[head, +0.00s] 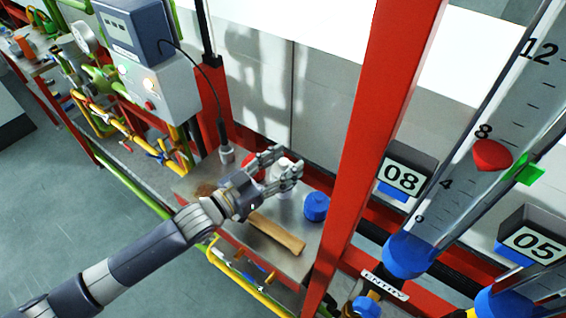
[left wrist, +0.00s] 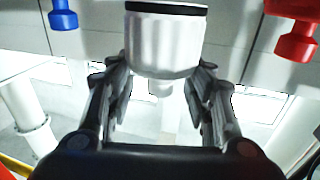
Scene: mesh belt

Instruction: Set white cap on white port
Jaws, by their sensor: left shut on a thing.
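The white cap (left wrist: 165,42) is between the fingers of my left gripper (head: 283,167). In the head view the white cap (head: 284,189) shows partly behind the fingers, above a metal shelf. In the left wrist view it is a wide ribbed white cylinder with a dark band at its top edge and a narrower part towards the gripper. The fingers are shut on it from both sides. I cannot make out a white port in either view. My right gripper is out of view.
A blue cap (head: 316,206) and a red cap (head: 252,163) stand on the metal shelf (head: 290,262) on either side. A wooden handle (head: 277,235) lies in front. A red post (head: 370,130) rises at the right, beside numbered clear tubes. A grey control box (head: 150,75) stands at the left.

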